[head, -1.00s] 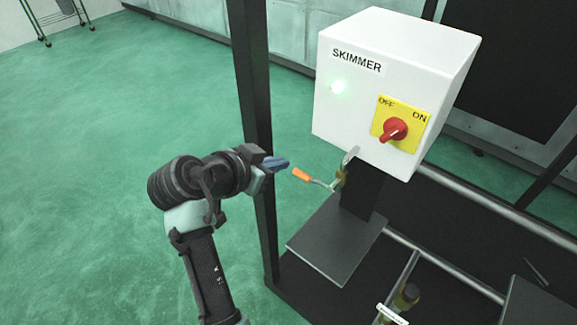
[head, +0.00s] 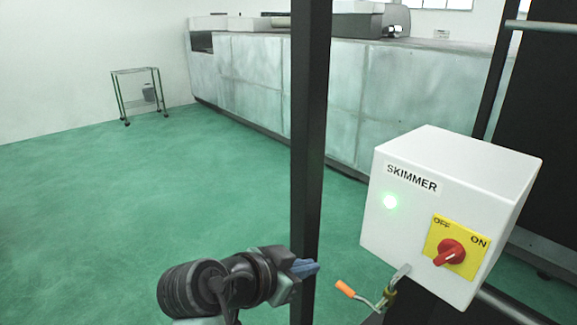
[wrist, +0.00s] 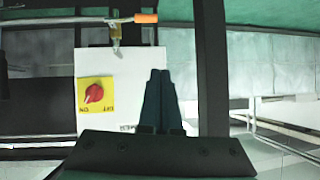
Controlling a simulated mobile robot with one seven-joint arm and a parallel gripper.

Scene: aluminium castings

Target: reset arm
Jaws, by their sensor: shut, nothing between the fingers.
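My gripper (head: 306,268) is shut and empty, in front of the black upright post and left of the skimmer box. In the wrist view its fingers (wrist: 160,75) are together, in front of the white box face. The white SKIMMER box (head: 412,226) has a lit green lamp (head: 390,202). Its red knob (head: 449,252) sits on a yellow OFF/ON plate (head: 470,236); the knob also shows in the wrist view (wrist: 94,93). A lever with an orange handle (head: 345,289) is below the box, just right of my gripper and apart from it.
A black post (head: 308,130) stands directly beside my gripper. A long grey-green clad structure (head: 255,90) runs along the back. A small wheeled rack (head: 138,95) stands far left. The green floor (head: 120,200) at left is clear.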

